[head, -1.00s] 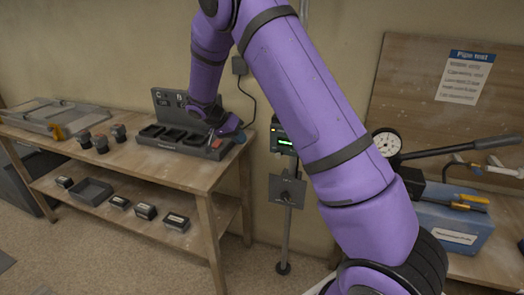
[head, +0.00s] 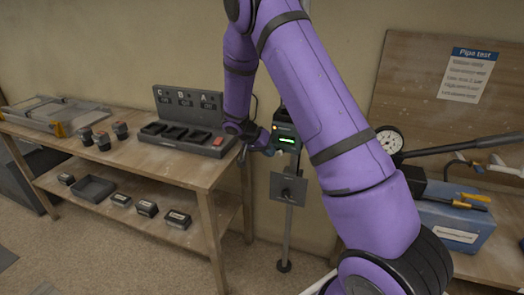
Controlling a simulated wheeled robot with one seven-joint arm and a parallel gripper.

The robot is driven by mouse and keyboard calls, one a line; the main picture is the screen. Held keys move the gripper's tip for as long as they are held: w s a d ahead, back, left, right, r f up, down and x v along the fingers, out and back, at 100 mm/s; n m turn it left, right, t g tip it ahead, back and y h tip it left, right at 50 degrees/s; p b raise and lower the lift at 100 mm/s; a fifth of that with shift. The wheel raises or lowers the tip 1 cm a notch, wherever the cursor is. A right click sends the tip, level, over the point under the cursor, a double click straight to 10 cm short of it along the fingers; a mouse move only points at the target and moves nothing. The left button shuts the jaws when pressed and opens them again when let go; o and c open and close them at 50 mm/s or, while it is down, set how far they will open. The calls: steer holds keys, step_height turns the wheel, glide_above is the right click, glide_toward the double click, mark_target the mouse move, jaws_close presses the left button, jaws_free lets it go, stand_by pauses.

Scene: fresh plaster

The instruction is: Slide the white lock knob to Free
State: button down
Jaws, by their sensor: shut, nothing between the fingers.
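My gripper (head: 268,149) is at the left side of a small dark box (head: 287,136) on an upright post, just right of the table. Its fingers are shut, small and partly hidden by the wrist. The box has a green lit display and a small orange light. I cannot make out the white lock knob or any Free marking at this size. A grey plate (head: 288,188) with a dark fitting sits lower on the same post. I cannot tell whether my gripper touches the box.
A wooden table (head: 190,172) at left bears a dark rack (head: 182,143) with slots marked C, B, A and a red piece. Several small dark blocks stand on the table and its shelf.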

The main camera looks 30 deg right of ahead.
mark_target(279, 154)
steer(key=shift+s+d, duration=0.15)
steer(key=shift+s+d, duration=0.8)
steer(key=shift+s, duration=0.2)
